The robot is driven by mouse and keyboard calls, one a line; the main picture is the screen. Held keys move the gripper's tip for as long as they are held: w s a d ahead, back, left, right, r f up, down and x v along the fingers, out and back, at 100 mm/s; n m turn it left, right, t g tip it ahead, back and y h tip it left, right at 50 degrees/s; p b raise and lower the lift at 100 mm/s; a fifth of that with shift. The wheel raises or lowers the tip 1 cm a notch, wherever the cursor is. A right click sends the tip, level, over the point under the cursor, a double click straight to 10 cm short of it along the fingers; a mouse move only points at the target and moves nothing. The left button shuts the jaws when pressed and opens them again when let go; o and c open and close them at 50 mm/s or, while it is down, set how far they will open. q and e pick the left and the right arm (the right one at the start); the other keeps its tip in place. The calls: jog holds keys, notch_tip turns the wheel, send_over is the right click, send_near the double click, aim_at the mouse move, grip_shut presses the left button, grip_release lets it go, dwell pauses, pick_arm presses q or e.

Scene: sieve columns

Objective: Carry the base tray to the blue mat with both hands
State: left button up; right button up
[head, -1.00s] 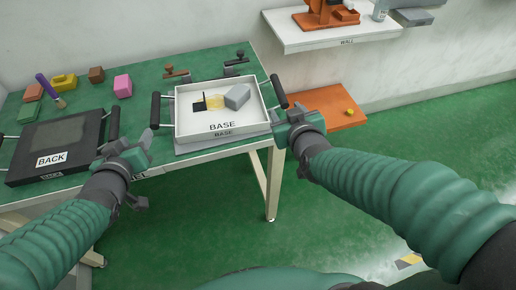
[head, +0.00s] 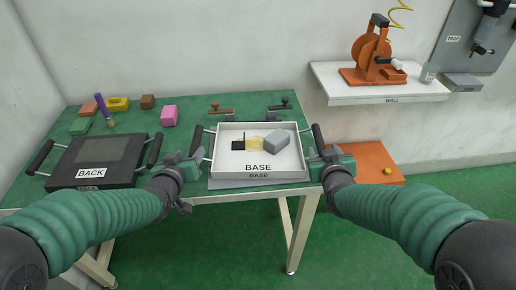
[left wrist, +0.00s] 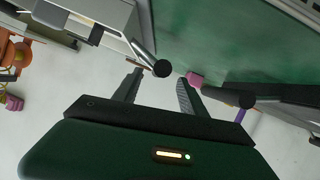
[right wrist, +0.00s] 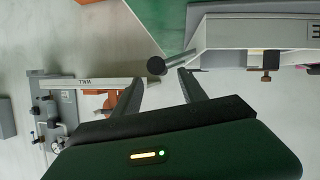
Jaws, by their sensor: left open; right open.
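The white base tray (head: 232,174), labelled BASE, rests on a grey pad at the green table's front edge. It holds a grey block (head: 277,141), a yellowish piece (head: 254,143) and a small black piece (head: 238,146). Black bar handles stand at its left (head: 198,138) and right (head: 318,137) sides. My left gripper (head: 190,160) is open by the left handle, whose end (left wrist: 162,69) shows between the fingertips in the left wrist view. My right gripper (head: 325,156) is open by the right handle, whose end (right wrist: 156,65) shows between its fingertips. No blue mat is visible.
A dark tray labelled BACK (head: 122,174) lies left on the table, close to my left gripper. Several coloured blocks (head: 169,115) and small clamps (head: 283,109) sit behind. A white wall shelf (head: 350,96) holds an orange machine (head: 371,60). An orange surface (head: 372,157) is lower right.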

aim_at(196, 145)
pick_arm(q)
jog(key=x, duration=0.7)
jog(key=shift+w+f, duration=0.1)
jog(key=shift+w, duration=0.15)
pick_arm(e)
jog(key=x, duration=0.7)
jog(key=shift+w+f, duration=0.1)
jog(key=shift+w, duration=0.15)
pick_arm(q)
grip_shut()
pick_arm(e)
grip_shut()
